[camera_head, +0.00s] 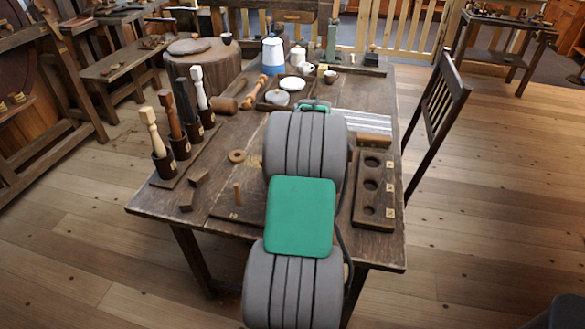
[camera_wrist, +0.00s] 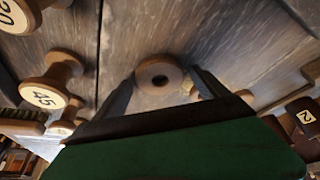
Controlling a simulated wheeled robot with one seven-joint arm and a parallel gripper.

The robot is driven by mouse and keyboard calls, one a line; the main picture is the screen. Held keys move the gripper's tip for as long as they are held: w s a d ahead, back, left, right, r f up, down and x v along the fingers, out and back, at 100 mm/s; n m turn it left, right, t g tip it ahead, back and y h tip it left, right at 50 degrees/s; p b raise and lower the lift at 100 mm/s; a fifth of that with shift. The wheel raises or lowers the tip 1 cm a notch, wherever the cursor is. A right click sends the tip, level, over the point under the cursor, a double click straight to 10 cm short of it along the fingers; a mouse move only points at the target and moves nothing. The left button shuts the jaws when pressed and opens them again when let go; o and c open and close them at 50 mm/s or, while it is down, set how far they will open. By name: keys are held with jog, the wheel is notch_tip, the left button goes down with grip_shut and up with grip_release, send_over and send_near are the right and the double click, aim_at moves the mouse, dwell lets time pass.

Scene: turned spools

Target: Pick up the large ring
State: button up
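A round wooden ring with a dark hole (camera_wrist: 159,74) lies on the table in the wrist view, between and a little beyond my fingertips. My gripper (camera_wrist: 163,88) is open, with one dark finger on each side of the ring and visible gaps. A flat wooden ring (camera_head: 237,156) also lies left of my arm in the head view; it looks like the same one. My arm hides the gripper in the head view.
Wooden spools labelled 45 (camera_wrist: 50,82) and 20 (camera_wrist: 20,14) stand left of my gripper in the wrist view. Tool handles in dark holders (camera_head: 163,153) line the table's left.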

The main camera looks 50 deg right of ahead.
jog(key=c, duration=1.3)
jog(key=shift+o, duration=0.2)
jog(key=shift+r, duration=0.55)
jog(key=s+a+r, duration=0.4)
jog(key=s+r, duration=0.8)
jog(key=s, duration=0.1)
jog(key=shift+s+a, duration=0.15)
jog(key=shift+a, duration=0.05)
